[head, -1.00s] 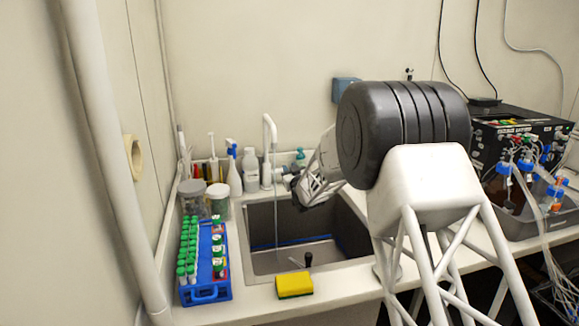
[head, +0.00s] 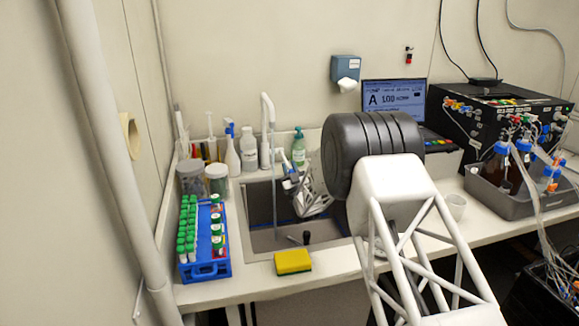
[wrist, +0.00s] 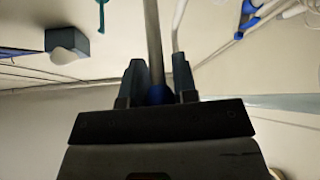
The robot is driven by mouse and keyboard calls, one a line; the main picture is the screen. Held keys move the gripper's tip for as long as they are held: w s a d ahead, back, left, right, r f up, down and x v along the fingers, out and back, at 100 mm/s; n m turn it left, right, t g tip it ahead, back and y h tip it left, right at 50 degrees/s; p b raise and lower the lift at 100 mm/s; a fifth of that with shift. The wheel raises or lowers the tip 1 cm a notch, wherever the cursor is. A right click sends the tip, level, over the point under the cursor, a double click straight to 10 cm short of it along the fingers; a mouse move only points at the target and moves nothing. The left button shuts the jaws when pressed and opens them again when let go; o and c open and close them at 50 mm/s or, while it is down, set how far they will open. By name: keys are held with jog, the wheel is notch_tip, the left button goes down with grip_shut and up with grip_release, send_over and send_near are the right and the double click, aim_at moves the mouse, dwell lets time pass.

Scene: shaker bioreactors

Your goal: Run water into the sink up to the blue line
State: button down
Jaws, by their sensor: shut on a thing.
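The sink (head: 262,246) is set in the white counter, with dark inner walls. A blue line (head: 285,221) runs along its inside, partly hidden by my arm. The white tap (head: 266,104) arches over its back left, and a thin vertical streak, which looks like running water (head: 274,200), drops from the spout. My gripper (head: 287,182) is beside the tap, above the sink. In the wrist view its fingers (wrist: 157,82) are shut on a blue piece (wrist: 158,96) at the end of a grey rod (wrist: 153,45); I cannot tell which tap part this is. The water level is unclear.
A yellow sponge (head: 293,262) lies at the sink's front edge. A blue tube rack (head: 205,267), jars (head: 217,180) and bottles crowd the left. A green soap bottle (head: 299,148) stands behind the sink. A grey tray of bottles (head: 514,198) is at right.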

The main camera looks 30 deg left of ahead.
jog(key=c, duration=1.1)
grip_release()
jog(key=shift+c, duration=0.2)
jog(key=shift+r, duration=0.15)
jog(key=shift+r, duration=1.5)
jog(key=shift+s+d+r, duration=0.15)
jog(key=shift+s+d, duration=0.05)
jog(key=s+d+r, duration=0.1)
jog(key=s+d, duration=0.9)
jog(key=s, duration=0.1)
jog(key=shift+s+r, duration=0.2)
jog(key=shift+s, duration=0.15)
